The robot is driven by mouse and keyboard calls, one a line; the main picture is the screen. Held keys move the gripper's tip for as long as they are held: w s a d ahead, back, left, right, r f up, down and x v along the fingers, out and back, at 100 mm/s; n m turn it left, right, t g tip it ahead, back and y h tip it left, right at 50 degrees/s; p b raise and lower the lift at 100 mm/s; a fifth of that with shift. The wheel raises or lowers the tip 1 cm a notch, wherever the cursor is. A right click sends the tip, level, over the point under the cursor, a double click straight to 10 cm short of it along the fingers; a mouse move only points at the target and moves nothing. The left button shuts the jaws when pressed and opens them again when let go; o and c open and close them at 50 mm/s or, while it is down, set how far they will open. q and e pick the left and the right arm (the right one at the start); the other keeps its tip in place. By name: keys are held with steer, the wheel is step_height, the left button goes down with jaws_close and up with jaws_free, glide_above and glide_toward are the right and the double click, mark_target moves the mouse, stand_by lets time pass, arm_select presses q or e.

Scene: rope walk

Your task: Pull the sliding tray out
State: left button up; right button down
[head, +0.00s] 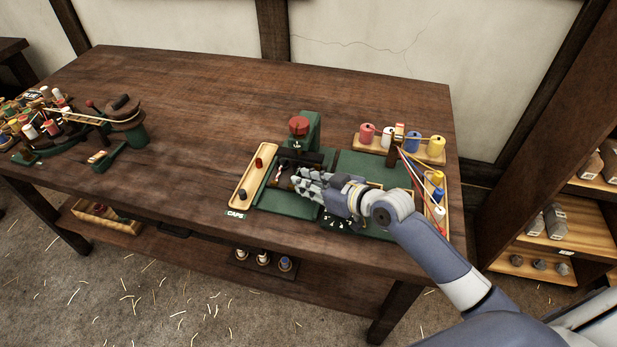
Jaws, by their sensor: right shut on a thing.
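A green press-like device (310,128) with a red knob (298,125) stands near the front edge of the wooden bench. A flat green part at its front (288,204), which looks like the sliding tray, lies below a dark bar with a dark, rounded piece on it. My right gripper (299,179) reaches in from the right over this part. Its fingers are closed at the device, and they hide the exact point of grip. How far the tray is out cannot be told. My left gripper is not in view.
A wooden tray labelled CAPS (240,198) lies just left of the device. A rack of coloured spools (432,152) stands behind on the right, with strands running forward from a dark post. More spools and a winder (128,118) sit far left. The bench middle (205,130) is clear.

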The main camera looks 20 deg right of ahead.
steer(key=s+a+p, duration=0.1)
steer(key=s, duration=0.1)
steer(key=s+a+p, duration=0.1)
steer(key=s+a, duration=0.1)
steer(key=s+a+p, duration=0.1)
steer(key=s+p, duration=0.1)
steer(key=shift+s+a+r, duration=0.1)
steer(key=shift+s+a, duration=0.05)
steer(key=shift+s, duration=0.1)
steer(key=shift+s+a, duration=0.2)
steer(key=shift+s, duration=0.05)
steer(key=c, duration=1.5)
jaws_free()
steer(key=v, duration=1.2)
